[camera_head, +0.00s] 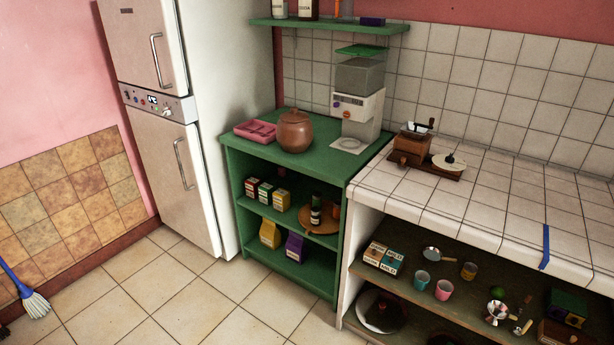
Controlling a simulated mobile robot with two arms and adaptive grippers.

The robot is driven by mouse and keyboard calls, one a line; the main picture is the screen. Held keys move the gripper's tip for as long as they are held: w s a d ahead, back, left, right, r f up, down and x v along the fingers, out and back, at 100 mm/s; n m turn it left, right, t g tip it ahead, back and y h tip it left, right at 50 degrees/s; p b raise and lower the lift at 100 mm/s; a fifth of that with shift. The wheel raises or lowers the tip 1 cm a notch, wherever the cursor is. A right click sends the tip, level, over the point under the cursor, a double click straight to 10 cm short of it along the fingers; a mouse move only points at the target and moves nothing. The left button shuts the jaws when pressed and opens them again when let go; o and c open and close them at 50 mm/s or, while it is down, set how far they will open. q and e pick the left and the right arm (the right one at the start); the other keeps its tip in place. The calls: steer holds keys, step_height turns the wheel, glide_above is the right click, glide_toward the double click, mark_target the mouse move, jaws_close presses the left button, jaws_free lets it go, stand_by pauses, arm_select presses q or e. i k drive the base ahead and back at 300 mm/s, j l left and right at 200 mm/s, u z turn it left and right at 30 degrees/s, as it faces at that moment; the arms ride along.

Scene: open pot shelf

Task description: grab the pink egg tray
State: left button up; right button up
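The pink egg tray (254,131) lies flat on top of the green open shelf unit (240,149), near its left end by the fridge. It is a shallow pink tray with divided hollows. The brown clay pot (295,132) stands just to its right and hides a little of its right end or nearly touches it; I cannot tell which. Neither of my grippers shows in the head view.
A white dispenser (357,113) stands right of the pot. The tall fridge (198,195) stands left of the green unit. A tiled counter (500,208) with a coffee grinder (411,148) is at the right. A wall shelf (335,27) hangs above. The tiled floor in front is clear.

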mark_target(258, 132)
steer(key=z, duration=0.45)
steer(key=i+j+z, duration=0.15)
steer(key=j+z, duration=0.3)
steer(key=j, duration=0.25)
steer(key=j+z, duration=0.4)
steer(key=j, duration=0.35)
